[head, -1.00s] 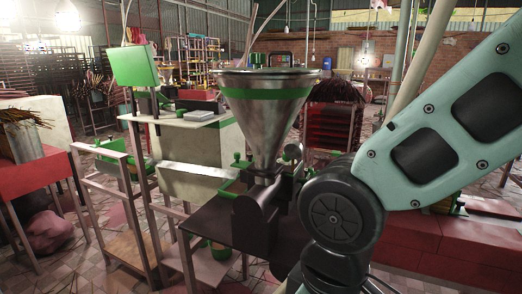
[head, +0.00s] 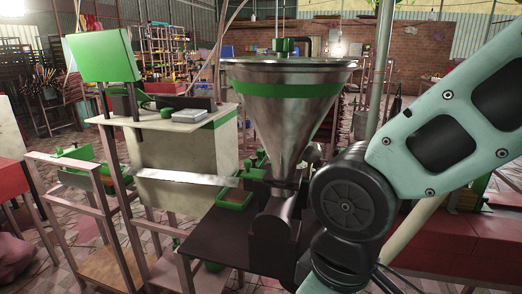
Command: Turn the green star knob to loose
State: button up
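The incense extruder has a steel funnel hopper (head: 283,120) with a green band. Below it sits a dark extruder body (head: 275,222) on a dark table. A small green part (head: 262,160) shows beside the hopper's lower cone, and a green-edged tray (head: 235,198) is at its left. I cannot make out a star shape on any green part, so I cannot tell which is the knob. My arm crosses the right side, its elbow close to the right of the extruder and covering part of it. My gripper is not in view.
A cream cabinet (head: 185,160) with a green panel (head: 102,56) stands at the left, with a pale chute (head: 185,178) reaching toward the extruder. Wooden frames stand in front of it. A red bench (head: 458,238) is at the right, behind my arm.

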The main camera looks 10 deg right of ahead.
aim_at(260, 153)
jog(key=i+j, duration=0.1)
jog(key=j, duration=0.25)
jog(key=i+j+u, duration=0.1)
jog(key=j, duration=0.25)
jog(key=i+j, duration=0.15)
jog(key=j, duration=0.2)
jog(key=i+j+u, duration=0.1)
jog(key=j, duration=0.25)
jog(key=i+j, duration=0.2)
jog(key=j, duration=0.15)
